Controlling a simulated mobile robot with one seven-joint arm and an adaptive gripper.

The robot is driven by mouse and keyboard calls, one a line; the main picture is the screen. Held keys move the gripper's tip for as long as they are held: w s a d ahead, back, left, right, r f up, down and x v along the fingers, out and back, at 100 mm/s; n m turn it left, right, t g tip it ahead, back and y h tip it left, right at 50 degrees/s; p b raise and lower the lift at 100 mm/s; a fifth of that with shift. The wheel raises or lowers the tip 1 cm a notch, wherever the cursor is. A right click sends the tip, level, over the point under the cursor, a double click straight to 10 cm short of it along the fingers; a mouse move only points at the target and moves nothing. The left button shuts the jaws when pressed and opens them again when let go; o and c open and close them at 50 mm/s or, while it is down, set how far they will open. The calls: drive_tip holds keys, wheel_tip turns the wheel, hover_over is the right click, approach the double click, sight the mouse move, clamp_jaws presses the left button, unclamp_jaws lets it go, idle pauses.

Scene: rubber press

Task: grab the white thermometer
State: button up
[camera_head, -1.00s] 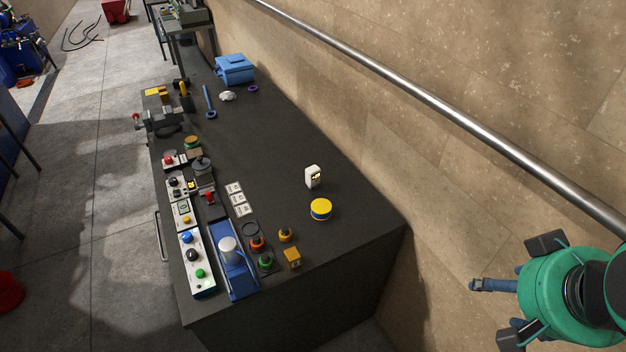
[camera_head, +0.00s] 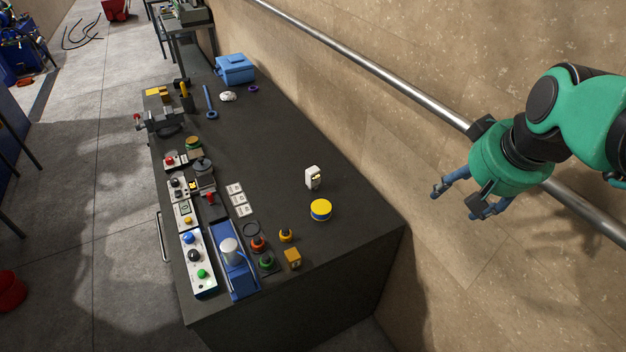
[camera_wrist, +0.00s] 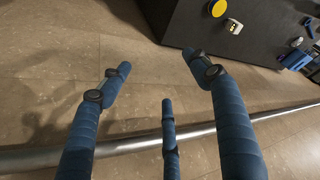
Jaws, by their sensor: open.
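The white thermometer (camera_head: 313,177) is a small white block with a dark and yellow face. In the wrist view the thermometer (camera_wrist: 235,26) shows near the top, beyond my fingers. My gripper (camera_head: 456,200) is open and empty, in front of the wall to the right of the table, well apart from the thermometer. In the wrist view my blue fingers (camera_wrist: 158,85) are spread with nothing between them.
The yellow tin (camera_head: 320,209) stands close to the thermometer. A metal rail (camera_head: 400,85) runs along the wall near my arm. The dark table (camera_head: 290,130) holds button boxes (camera_head: 197,262), a blue press (camera_head: 232,262) and a blue toolbox (camera_head: 235,69). The table around the thermometer is mostly clear.

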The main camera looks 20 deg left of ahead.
drive_tip(key=w+a+f+n+p, duration=0.1)
drive_tip(key=w+a, duration=0.3)
drive_tip(key=w, duration=0.3)
drive_tip(key=w+a+f+n, duration=0.1)
drive_tip(key=w+a, duration=0.4)
drive_tip(key=w, duration=0.1)
drive_tip(key=n+g+y+p, duration=0.2)
drive_tip(key=n+p, duration=0.1)
drive_tip(key=n, duration=0.3)
hover_over(314, 171)
drive_tip(key=s+d, duration=0.3)
drive_tip(key=d, duration=0.1)
wheel_tip(314, 171, down, 23)
drive_tip(key=shift+w+r, duration=0.1)
drive_tip(key=shift+w, duration=0.05)
drive_tip(key=shift+x, duration=4.3)
drive_tip(key=shift+a, duration=0.1)
